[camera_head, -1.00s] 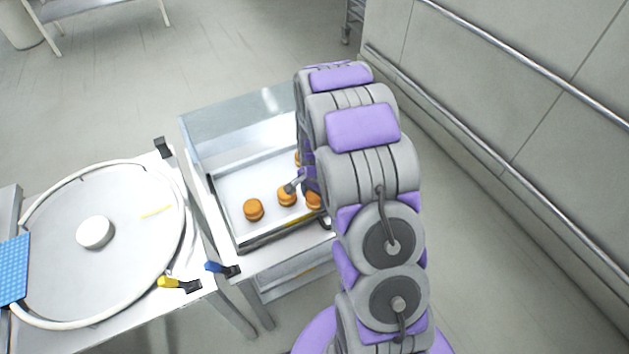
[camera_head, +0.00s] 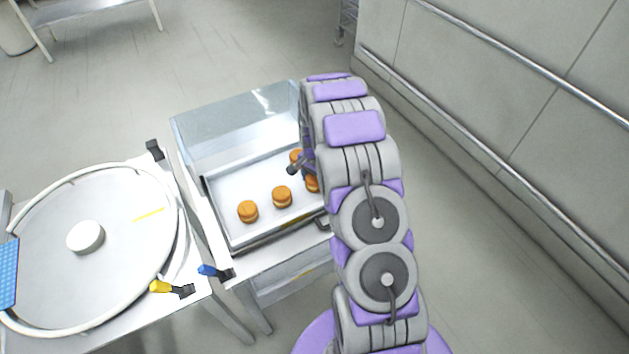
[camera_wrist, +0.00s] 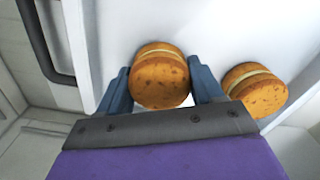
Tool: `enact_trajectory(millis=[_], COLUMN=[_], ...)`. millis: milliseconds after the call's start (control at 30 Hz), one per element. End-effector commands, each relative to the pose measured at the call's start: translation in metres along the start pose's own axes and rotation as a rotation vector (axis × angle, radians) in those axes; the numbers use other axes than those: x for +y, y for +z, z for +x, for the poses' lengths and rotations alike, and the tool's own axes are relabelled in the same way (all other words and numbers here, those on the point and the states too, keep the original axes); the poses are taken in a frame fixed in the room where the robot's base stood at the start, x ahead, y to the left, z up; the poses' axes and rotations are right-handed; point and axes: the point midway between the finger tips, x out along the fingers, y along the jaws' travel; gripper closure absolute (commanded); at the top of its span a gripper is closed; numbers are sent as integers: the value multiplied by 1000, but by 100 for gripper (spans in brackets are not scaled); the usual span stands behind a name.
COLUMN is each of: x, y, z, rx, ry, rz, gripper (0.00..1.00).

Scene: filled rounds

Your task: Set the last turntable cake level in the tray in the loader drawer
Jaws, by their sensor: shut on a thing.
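In the wrist view my gripper (camera_wrist: 162,88) is shut on a cake (camera_wrist: 160,76), with a blue-grey finger at each side. Another cake (camera_wrist: 260,91) is close to its right finger. Whether the held cake touches the tray is unclear. In the head view my arm hides most of the gripper.
The round turntable (camera_head: 118,205) at left holds no cakes, only a white hub (camera_head: 85,237). Yellow (camera_head: 160,287) and blue (camera_head: 208,270) handles stick out at its front. The clear guard (camera_head: 235,122) rises behind the tray. A wall rail (camera_head: 500,88) runs at right.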

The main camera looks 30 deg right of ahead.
Motion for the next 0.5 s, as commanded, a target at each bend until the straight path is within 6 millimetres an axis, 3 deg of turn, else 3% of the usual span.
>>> enact_trajectory(millis=[333, 367, 500], x=[0, 0, 0], y=[0, 0, 0], z=[4, 4, 4], rx=[0, 1, 1], ry=[0, -1, -1], rz=[0, 0, 0], gripper=[48, 32, 19])
